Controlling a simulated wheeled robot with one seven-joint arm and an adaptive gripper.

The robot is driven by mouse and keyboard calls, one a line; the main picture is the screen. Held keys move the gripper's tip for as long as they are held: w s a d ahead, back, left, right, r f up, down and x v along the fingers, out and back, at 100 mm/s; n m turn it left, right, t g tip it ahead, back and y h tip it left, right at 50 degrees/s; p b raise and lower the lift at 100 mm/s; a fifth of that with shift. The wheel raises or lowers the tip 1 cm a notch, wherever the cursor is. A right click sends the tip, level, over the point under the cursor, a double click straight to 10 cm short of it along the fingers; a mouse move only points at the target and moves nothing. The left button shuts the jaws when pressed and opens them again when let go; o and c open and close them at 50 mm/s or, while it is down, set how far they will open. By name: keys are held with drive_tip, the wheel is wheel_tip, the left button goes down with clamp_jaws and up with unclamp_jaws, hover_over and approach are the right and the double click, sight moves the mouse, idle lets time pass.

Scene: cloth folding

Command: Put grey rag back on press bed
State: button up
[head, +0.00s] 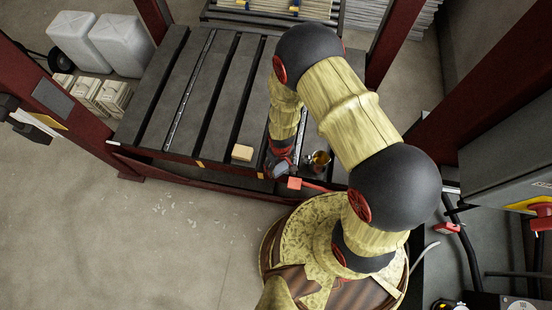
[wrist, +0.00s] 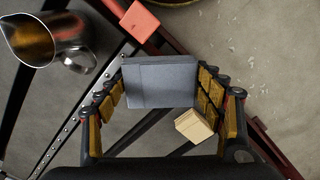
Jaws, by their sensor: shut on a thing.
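The grey rag (wrist: 162,84) looks like a flat, folded block in the wrist view. My gripper (wrist: 161,74) is shut on it, with a finger pad against each side. In the head view my gripper (head: 279,163) is at the front edge of the press bed (head: 172,95), a dark slatted frame. The rag is mostly hidden there by my arm and gripper. I cannot tell its exact height over the edge.
A pale wooden block (head: 242,153) lies on the bed left of my gripper; it also shows in the wrist view (wrist: 195,125). A metal jug (head: 319,160) stands to the right. The left slats are clear.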

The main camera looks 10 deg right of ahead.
drive_tip(key=w+f+b, duration=0.1)
drive_tip(key=w+f, duration=0.2)
drive_tip(key=w, duration=0.1)
drive_tip(key=w+f+b, duration=0.2)
drive_tip(key=w+f, duration=0.1)
drive_tip(key=f, duration=0.1)
drive_tip(key=shift+w, duration=0.35)
drive_tip(key=shift+w+f+b, duration=0.1)
drive_tip(key=shift+f+b, duration=0.7)
drive_tip(key=shift+f, duration=0.85)
drive_tip(key=shift+f, duration=0.1)
drive_tip(key=o, duration=1.1)
